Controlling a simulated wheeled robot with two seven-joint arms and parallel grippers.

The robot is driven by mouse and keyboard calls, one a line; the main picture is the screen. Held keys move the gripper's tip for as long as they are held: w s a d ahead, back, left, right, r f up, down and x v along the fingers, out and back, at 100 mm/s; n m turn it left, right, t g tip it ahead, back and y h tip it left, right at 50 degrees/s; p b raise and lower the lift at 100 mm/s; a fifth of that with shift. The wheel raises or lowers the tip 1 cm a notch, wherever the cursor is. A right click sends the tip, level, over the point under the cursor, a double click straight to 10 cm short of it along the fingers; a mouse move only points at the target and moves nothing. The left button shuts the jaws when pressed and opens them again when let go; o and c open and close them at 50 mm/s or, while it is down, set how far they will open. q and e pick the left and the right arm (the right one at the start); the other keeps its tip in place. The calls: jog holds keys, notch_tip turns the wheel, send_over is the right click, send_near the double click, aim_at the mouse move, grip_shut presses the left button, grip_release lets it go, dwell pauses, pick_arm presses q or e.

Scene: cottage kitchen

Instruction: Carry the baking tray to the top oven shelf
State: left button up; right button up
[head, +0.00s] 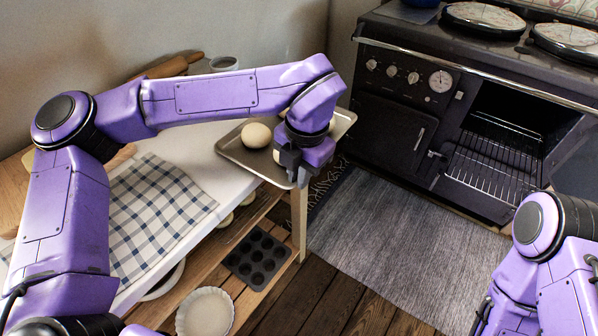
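The metal baking tray (238,152) lies on the white worktop, near its right end. A pale dough ball (256,135) sits on it, and another shows partly behind my gripper. My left gripper (297,176) points down at the tray's near right rim, its dark fingers at the edge; whether they are closed on the rim is hard to see. The oven compartment (510,110) stands open at the right, with an upper wire shelf (492,127) and a wire rack (490,168) below. My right arm enters at the lower right; its gripper is out of view.
A checked cloth (150,205) and a rolling pin (172,66) lie on the worktop. A muffin tin (258,258) and a white fluted dish (205,312) are on the slatted shelf below. A grey rug (395,235) covers clear floor before the range.

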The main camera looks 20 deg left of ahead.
pick_arm(q)
jog(key=o, duration=0.5)
notch_tip(320, 180, up, 10)
jog(key=d, duration=0.1)
jog(key=shift+s+r+p, duration=0.2)
jog(key=shift+p, duration=0.1)
